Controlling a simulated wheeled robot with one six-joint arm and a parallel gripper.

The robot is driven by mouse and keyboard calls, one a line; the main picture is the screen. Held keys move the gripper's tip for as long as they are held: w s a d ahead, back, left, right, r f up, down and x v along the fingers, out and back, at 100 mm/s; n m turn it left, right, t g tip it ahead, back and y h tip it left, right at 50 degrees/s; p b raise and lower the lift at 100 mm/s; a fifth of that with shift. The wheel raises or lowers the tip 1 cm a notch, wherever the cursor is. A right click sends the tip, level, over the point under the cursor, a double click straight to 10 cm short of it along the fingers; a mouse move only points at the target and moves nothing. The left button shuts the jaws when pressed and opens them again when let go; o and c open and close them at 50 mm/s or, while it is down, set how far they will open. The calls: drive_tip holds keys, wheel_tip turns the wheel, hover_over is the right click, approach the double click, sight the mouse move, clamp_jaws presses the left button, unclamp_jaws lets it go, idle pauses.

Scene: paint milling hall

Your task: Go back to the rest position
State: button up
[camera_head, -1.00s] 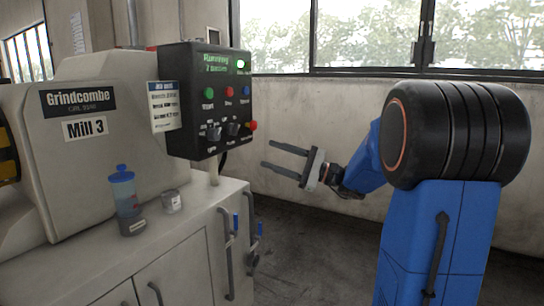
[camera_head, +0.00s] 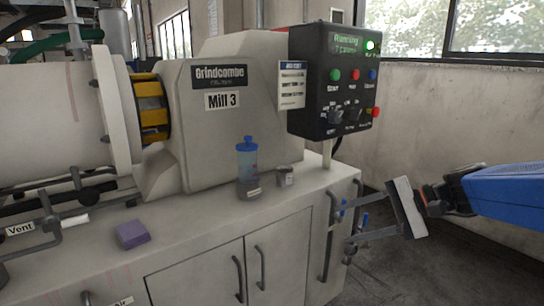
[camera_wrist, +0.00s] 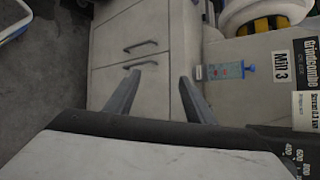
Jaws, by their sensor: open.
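My gripper (camera_head: 346,224) is at the right in the head view, its two fingers spread apart with nothing between them. It points left, in front of the right end of the white cabinet (camera_head: 215,237). In the wrist view its fingers (camera_wrist: 160,77) are also apart and empty, with the cabinet doors (camera_wrist: 128,45) beyond. I cannot tell from the views how far the fingertips are from the cabinet handles. My blue arm reaches in from the right edge.
Mill 3 (camera_head: 222,135) stands on the cabinet with a black control box (camera_head: 322,92). Grey floor (camera_head: 385,275) is open at the right.

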drive_tip(key=s+d+f+n+h, duration=0.4)
drive_tip(key=s+f+h, duration=0.1)
drive_tip(key=s, duration=0.3)
drive_tip(key=s+d+f+n+h, duration=0.5)
drive_tip(key=s+f+h, duration=0.1)
drive_tip(key=s, duration=0.2)
drive_tip(key=shift+s+d+f+t+h, duration=0.15)
drive_tip(key=shift+s+d+t+h, duration=0.15)
drive_tip(key=shift+s+t, duration=0.1)
